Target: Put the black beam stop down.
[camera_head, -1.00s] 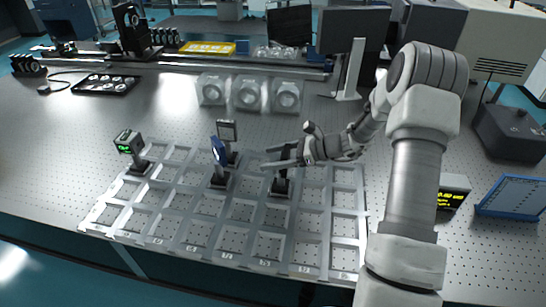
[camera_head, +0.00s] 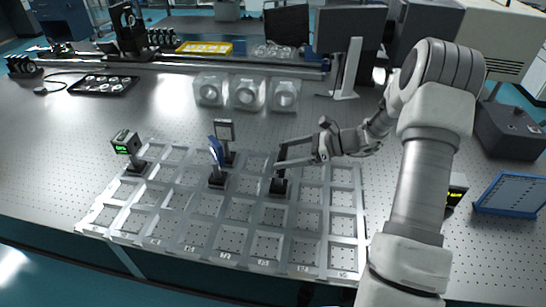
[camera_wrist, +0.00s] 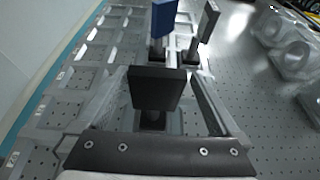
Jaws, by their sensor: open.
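The black beam stop (camera_head: 278,186) stands upright on its base in a compartment of the grey grid rack (camera_head: 237,254). In the wrist view its dark rectangular plate (camera_wrist: 157,88) is in the middle, with its post and base below. My gripper (camera_head: 281,155) is open at the beam stop's upper part, reaching in from the right. In the wrist view one finger is on either side of the plate, and a gap shows on the right side. Whether the left finger touches it I cannot tell.
A blue-plated mount (camera_head: 216,158) and a grey-framed mount (camera_head: 226,140) stand just left of the beam stop. A device with a green display (camera_head: 127,143) stands at the rack's left. Clear boxes (camera_head: 246,92) sit behind. Several front compartments are empty.

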